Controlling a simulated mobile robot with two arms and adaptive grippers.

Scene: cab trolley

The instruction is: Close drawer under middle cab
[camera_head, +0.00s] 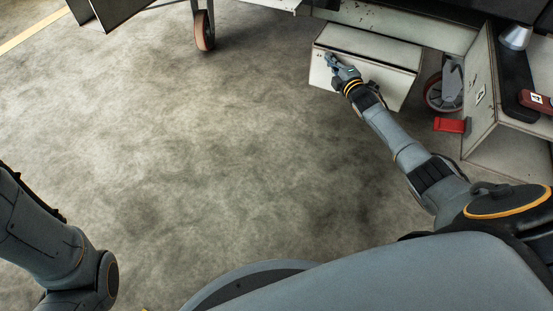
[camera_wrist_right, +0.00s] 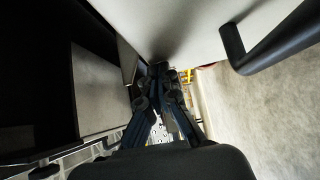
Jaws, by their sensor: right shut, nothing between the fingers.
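The drawer (camera_head: 395,80) is a pale, worn box that juts out from under the cab at the upper right of the head view. Its broad front faces me. My right gripper (camera_head: 331,62) is at the upper left part of this front. In the right wrist view the gripper's fingers (camera_wrist_right: 160,72) are together and empty, with the tips close to a pale panel (camera_wrist_right: 185,22). I cannot tell whether they touch it. A dark bar handle (camera_wrist_right: 240,55) shows on the right there. My left gripper is out of view; only my left arm shows at the lower left.
A caster wheel (camera_head: 445,92) and a red pedal-like part (camera_head: 452,125) are right of the drawer. A pale open-sided trolley part (camera_head: 490,110) stands further right. Another caster wheel (camera_head: 204,31) is at the upper left. The concrete floor (camera_head: 200,150) is clear.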

